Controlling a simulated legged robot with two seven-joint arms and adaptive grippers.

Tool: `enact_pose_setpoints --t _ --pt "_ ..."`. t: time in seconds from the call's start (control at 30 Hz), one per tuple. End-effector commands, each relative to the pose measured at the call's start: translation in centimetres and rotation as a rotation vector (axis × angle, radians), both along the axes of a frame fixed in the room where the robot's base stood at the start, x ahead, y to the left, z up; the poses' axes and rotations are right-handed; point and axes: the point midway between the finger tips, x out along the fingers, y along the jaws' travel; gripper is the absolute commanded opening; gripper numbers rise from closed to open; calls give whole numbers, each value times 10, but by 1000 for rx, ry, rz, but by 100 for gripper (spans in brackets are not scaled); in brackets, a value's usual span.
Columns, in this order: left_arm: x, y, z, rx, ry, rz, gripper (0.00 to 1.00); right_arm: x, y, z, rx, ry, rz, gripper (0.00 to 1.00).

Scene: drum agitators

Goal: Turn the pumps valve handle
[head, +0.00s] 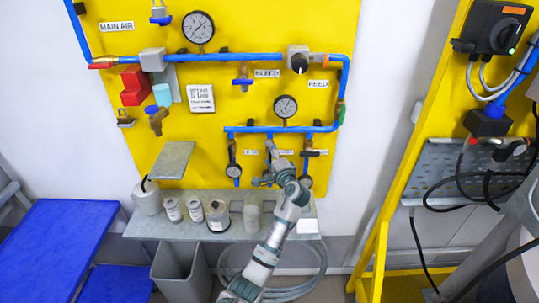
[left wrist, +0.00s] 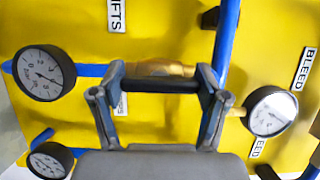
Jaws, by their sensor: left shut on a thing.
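The pumps valve shows in the left wrist view as a brass body (left wrist: 160,69) on a blue pipe, with a dark handle (left wrist: 162,87) across it. My left gripper (left wrist: 163,78) has a fingertip at each end of this handle and is shut on it. In the head view the left gripper (head: 268,178) is at the middle of three lower branches on the yellow panel (head: 230,100), and it hides most of the valve and handle. A partly covered label (left wrist: 123,104) behind the left finger shows only its last letters. My right gripper is not in view.
Gauges (left wrist: 45,72) and (left wrist: 271,111) flank the gripper closely. Below the panel a grey shelf (head: 140,228) holds several jars and cups. A bin (head: 180,275) and coiled hose are underneath. A yellow frame (head: 400,180) with a switch box stands at right.

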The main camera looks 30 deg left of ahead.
Motion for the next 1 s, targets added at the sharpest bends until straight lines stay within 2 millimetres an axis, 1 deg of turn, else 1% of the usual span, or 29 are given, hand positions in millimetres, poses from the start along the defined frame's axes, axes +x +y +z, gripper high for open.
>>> enact_pose_setpoints --t 0.03,0.3,0.33,0.37,0.4,0.77,0.87,1.0 --pt "1 -1 -8 -11 10 -2 40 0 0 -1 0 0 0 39" --pt "1 -1 -8 -10 11 -1 40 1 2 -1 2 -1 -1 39" --pt "1 -1 -8 -10 11 -1 82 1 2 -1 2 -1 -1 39" --pt "1 -1 -8 -10 11 -1 89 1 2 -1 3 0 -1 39" --pt "0 -1 -8 -10 11 -1 99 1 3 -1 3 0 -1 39" --pt "-2 -1 -2 -4 2 0 100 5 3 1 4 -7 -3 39" --pt "-6 -8 -2 -4 1 -1 100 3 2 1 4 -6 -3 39" --pt "-21 -29 -3 -5 1 -3 100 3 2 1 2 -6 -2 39"
